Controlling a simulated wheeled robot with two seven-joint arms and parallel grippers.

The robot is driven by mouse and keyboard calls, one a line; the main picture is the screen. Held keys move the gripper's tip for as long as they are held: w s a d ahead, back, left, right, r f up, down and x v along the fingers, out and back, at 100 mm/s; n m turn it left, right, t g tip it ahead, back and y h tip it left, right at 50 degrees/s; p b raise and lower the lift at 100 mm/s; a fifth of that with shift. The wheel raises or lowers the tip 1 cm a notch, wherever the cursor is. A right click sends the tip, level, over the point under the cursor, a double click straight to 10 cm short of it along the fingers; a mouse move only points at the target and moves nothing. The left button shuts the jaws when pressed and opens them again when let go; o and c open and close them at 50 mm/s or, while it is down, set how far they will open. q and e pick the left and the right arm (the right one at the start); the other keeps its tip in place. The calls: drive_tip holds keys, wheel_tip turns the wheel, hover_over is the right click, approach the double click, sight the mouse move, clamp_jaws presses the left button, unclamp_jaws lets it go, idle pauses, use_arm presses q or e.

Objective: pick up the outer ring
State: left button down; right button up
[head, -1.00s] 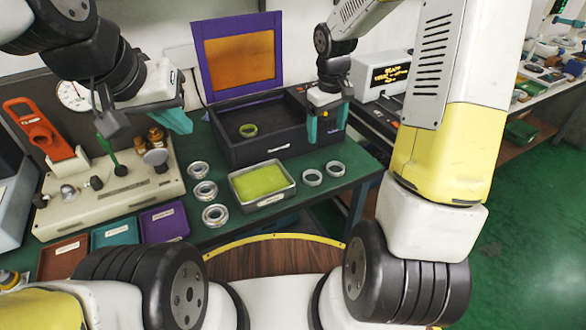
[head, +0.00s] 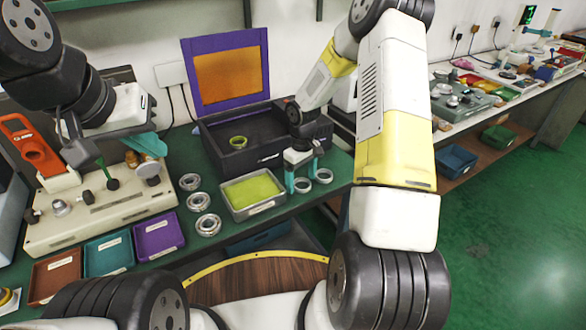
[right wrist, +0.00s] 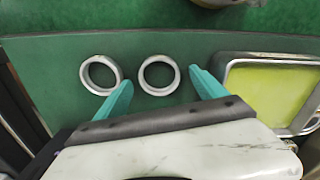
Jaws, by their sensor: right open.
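Two plain silver rings lie flat on the green table, right of the yellow tray. In the head view one ring (head: 302,185) is close to my right gripper's fingers and the other ring (head: 323,176) is just right of it. The right wrist view shows both rings, a left ring (right wrist: 100,75) and a right ring (right wrist: 159,75), ahead of the fingertips. My right gripper (head: 302,176) is open and empty, its teal fingers low over the table. My left gripper (head: 130,152) is above the beige device at the left; its jaw opening is not clear.
A metal tray with a yellow pad (head: 252,193) stands left of my right gripper. Several bearings, such as this one (head: 198,202), lie left of it. Behind is an open black box (head: 262,150) with a yellow-green ring (head: 238,142) inside. Coloured bins (head: 159,235) sit at the front left.

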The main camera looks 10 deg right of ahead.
drive_tip(key=shift+f, duration=0.15)
drive_tip(key=c, duration=1.5)
drive_tip(key=shift+c, duration=0.2)
